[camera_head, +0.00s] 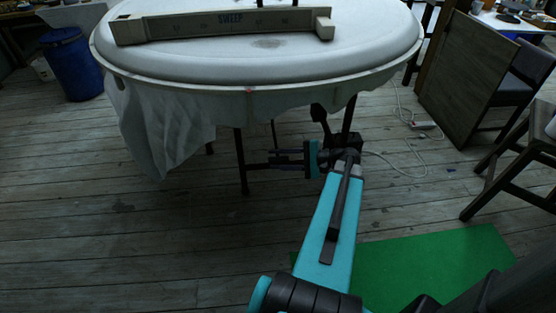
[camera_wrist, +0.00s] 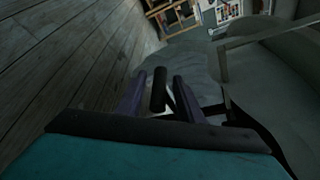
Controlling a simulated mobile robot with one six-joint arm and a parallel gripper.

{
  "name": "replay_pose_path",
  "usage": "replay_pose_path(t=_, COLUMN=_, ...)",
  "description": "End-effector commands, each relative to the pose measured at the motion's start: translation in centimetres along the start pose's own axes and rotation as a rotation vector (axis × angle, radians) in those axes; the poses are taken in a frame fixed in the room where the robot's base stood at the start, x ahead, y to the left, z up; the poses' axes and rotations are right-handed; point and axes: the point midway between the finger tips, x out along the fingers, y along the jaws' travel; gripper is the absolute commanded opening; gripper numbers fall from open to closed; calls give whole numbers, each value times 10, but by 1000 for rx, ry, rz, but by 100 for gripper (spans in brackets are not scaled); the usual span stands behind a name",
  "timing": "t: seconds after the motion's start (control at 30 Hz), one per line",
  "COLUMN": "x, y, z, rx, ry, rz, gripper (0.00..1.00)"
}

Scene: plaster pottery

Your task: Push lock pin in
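My gripper (camera_head: 258,160) is below the rim of the round table in the head view, its fingers pointing left near a dark table leg. In the wrist view its two purple fingers (camera_wrist: 160,88) stand apart. A short dark cylinder (camera_wrist: 159,91) shows between them, with a gap visible on each side. It may be the lock pin, but I cannot tell for sure, nor whether it lies level with the fingertips or beyond them. No lock pin can be made out in the head view.
The round white table (camera_head: 155,84) carries a long bar (camera_head: 200,27) marked "SWEEP", and white cloth (camera_head: 165,130) hangs from its edge. A blue barrel (camera_head: 72,65) stands at left. A green mat (camera_head: 430,265) and white cable (camera_head: 400,165) lie at right. The left floor is clear.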

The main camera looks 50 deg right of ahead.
Motion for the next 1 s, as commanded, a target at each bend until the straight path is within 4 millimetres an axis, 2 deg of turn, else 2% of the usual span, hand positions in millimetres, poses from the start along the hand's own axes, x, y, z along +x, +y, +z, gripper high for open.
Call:
replay_pose_path(t=0.03, x=0, y=0, z=0, rx=0, ry=0, rz=0, gripper=24)
replay_pose_path(t=0.17, x=-1, y=0, z=0, rx=0, ry=1, rz=0, gripper=2)
replay_pose_path(t=0.2, x=-1, y=0, z=0, rx=0, ry=1, rz=0, gripper=0)
replay_pose_path(t=0.47, x=-2, y=-2, z=1, rx=2, ry=2, rz=2, gripper=0)
replay_pose_path(t=0.8, x=-11, y=-32, z=20, rx=1, ry=2, rz=0, gripper=0)
replay_pose_path(t=1.0, x=-12, y=-38, z=23, rx=2, ry=2, rz=-2, gripper=0)
